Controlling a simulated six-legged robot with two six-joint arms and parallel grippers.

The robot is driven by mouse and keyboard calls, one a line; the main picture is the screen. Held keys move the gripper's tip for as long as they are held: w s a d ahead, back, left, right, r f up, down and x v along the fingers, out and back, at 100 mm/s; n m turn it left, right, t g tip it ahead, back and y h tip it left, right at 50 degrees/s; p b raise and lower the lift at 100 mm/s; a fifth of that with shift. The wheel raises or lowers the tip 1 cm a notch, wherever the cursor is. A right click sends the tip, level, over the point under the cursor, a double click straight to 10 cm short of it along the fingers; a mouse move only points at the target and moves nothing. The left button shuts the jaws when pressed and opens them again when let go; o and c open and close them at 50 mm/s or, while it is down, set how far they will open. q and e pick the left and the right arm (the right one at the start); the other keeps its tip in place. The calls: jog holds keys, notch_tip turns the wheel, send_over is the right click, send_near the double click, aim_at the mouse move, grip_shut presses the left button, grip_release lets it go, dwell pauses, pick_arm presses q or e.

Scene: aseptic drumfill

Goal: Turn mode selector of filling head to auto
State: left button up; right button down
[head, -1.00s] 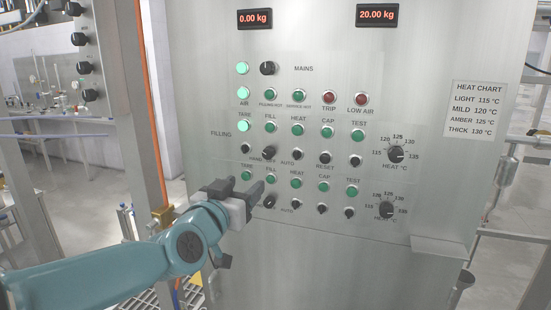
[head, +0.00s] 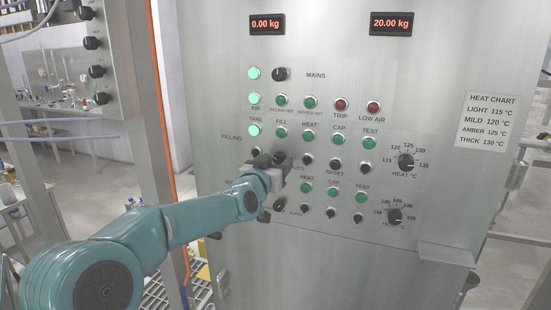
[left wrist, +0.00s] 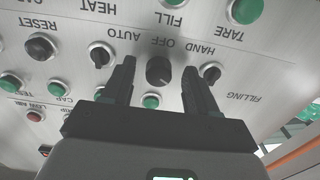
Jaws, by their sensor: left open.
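The filling mode selector is a black rotary knob (left wrist: 158,70) on the steel panel, marked HAND, OFF and AUTO, upside down in the left wrist view. I cannot tell for sure which mark it points at. My left gripper (left wrist: 160,82) is open, with one finger on each side of the knob; contact cannot be told. In the head view my left gripper (head: 278,168) is at the upper filling row and largely hides the knob. My right gripper is not in view.
A similar lower selector (head: 279,204) sits just below my gripper. Green lamps, small black switches and a heat dial (head: 406,162) lie close to the right. An orange vertical line (head: 164,100) and a frame post (head: 140,90) stand left of the panel.

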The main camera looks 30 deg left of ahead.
pick_arm(q)
jog(key=shift+w+a, duration=0.15)
jog(key=shift+r, duration=0.15)
jog(key=shift+d, duration=0.2)
jog(key=shift+c, duration=0.3)
jog(key=shift+a, duration=0.1)
jog(key=c, duration=1)
